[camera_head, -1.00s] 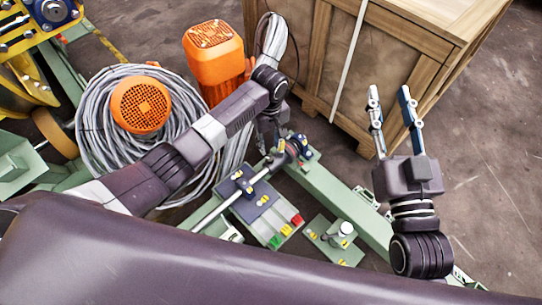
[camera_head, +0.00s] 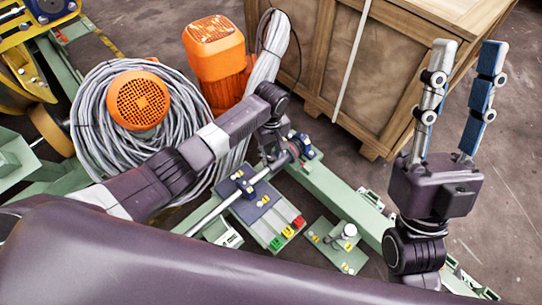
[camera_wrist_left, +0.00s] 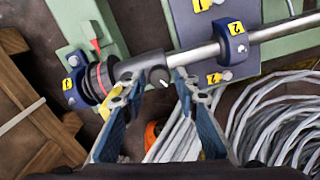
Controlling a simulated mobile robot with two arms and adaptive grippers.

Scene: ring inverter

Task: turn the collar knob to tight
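In the left wrist view a grey collar (camera_wrist_left: 132,68) sits on the steel shaft (camera_wrist_left: 205,54). Its dark round collar knob (camera_wrist_left: 158,76) bears a white mark. My left gripper (camera_wrist_left: 155,84) is open and empty, its fingertips on either side of the knob; contact cannot be told. In the head view my left gripper (camera_head: 268,148) is above the shaft (camera_head: 215,212), and the arm largely hides the collar. My right gripper (camera_head: 466,52) is open and empty, fingers pointing up, at the right.
A wooden crate (camera_head: 345,75) stands behind the green frame (camera_head: 330,192). Grey cable coils (camera_head: 95,120) and orange motors (camera_head: 214,65) lie behind my left arm. Blue shaft supports (camera_wrist_left: 234,42) and a dark ring (camera_wrist_left: 98,78) flank the collar. Coloured buttons (camera_head: 287,232) are at the front.

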